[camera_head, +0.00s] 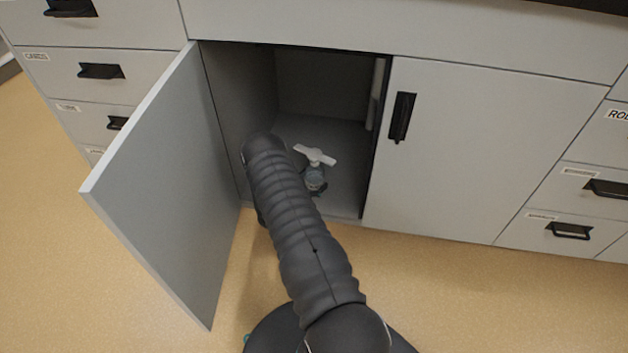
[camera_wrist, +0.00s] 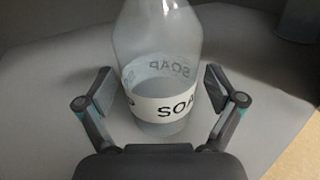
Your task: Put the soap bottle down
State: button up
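The soap bottle (camera_wrist: 158,60) is clear, with a white band reading SOAP, and stands upright in the wrist view. My gripper (camera_wrist: 158,88) has one finger on each side of the bottle, spread wide, with a small gap to the glass on both sides. In the head view the bottle (camera_head: 315,176) stands on the floor of the open cupboard (camera_head: 338,133), near its front. A white T-shaped piece shows at its top. My arm hides most of the gripper there.
The cupboard's left door (camera_head: 160,185) stands wide open, left of my arm. The right door (camera_head: 470,150) is shut. Drawers flank the cupboard on both sides. A pale upright pipe-like thing (camera_head: 375,95) is inside at the right. The cupboard's back is clear.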

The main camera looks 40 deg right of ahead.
aim_at(308, 184)
jog(key=shift+r, duration=0.1)
jog(key=shift+a, duration=0.15)
jog(key=a, duration=0.4)
jog(key=s+a, duration=0.1)
jog(key=a, duration=0.2)
jog(key=shift+s+a, duration=0.1)
jog(key=shift+r, duration=0.1)
